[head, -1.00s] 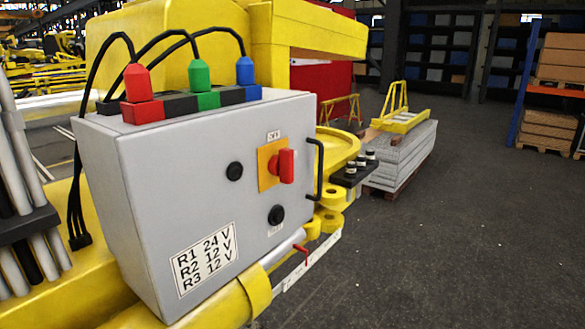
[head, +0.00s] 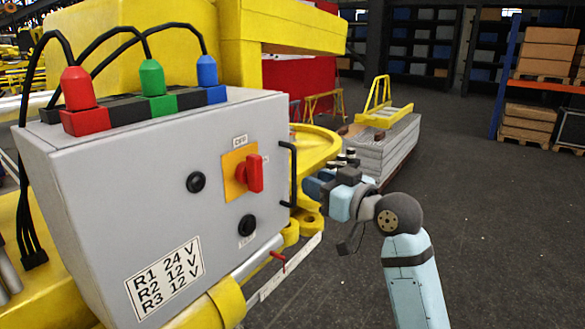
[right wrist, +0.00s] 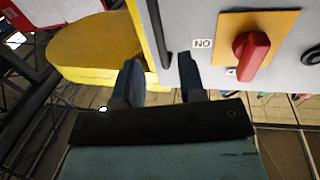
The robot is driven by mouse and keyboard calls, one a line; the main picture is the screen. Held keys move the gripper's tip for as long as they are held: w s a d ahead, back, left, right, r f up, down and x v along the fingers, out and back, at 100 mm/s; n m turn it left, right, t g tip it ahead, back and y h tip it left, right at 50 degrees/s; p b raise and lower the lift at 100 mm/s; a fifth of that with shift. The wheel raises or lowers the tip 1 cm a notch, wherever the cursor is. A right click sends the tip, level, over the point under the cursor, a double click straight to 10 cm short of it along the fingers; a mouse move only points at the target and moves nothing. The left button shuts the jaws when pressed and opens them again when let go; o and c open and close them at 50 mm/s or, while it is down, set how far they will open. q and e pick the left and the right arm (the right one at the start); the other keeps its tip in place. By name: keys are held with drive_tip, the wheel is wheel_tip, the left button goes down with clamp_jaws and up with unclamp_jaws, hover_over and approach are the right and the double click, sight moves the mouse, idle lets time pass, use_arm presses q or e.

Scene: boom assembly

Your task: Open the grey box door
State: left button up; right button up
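The grey box (head: 150,185) has its door shut, with a red switch (head: 254,173) on a yellow plate and a label reading R1 24 V, R2 12 V, R3 12 V. The black door handle (head: 293,172) is upright at the door's right edge. My right gripper (head: 312,187) is just right of the handle, its fingertips hard to make out there. In the right wrist view, my right gripper (right wrist: 160,68) is open. The black handle (right wrist: 160,35) appears between and beyond its fingertips; I cannot tell whether they touch. My left gripper is out of view.
Red, green and blue plugs (head: 151,78) with black cables sit on top of the box. Yellow machine parts (head: 315,145) lie behind and below the handle. A stack of grey sheets (head: 385,145) stands farther back. The floor at right is clear.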

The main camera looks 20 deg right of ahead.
drive_tip(key=p, duration=0.1)
hover_over(294, 201)
drive_tip(key=shift+w, duration=0.35)
clamp_jaws()
